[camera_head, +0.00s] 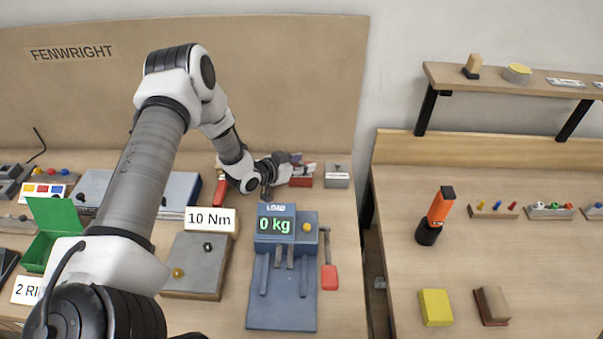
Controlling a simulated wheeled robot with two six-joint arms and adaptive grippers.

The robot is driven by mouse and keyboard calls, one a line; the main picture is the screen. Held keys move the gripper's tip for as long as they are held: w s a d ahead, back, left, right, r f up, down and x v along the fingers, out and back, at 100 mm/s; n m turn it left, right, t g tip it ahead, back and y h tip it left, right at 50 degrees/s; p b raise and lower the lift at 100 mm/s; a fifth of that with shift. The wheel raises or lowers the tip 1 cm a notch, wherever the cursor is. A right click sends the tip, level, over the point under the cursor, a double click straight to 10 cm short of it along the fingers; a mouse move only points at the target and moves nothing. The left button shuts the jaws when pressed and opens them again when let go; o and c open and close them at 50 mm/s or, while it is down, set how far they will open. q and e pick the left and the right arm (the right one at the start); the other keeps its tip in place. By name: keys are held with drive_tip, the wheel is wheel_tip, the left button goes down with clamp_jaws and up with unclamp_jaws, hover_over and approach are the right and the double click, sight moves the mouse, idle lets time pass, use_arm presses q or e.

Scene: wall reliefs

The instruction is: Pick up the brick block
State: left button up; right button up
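My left arm reaches from the lower left over the left workbench. Its dark gripper (291,166) is at the back right of this bench. A small brick-red block (301,182) lies right at the gripper, partly covered by it. I cannot tell whether the fingers touch it, or whether they are open or shut. My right gripper is not in view.
A grey block (337,176) stands just right of the red one. The blue load press (283,285) reads 0 kg. A red-handled tool (329,262) lies beside it. A gap separates the right bench, which holds a yellow block (436,307) and a brown block (493,304).

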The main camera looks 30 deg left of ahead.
use_arm(q)
drive_tip(key=shift+s+r, duration=0.1)
drive_tip(key=shift+s, duration=0.05)
clamp_jaws()
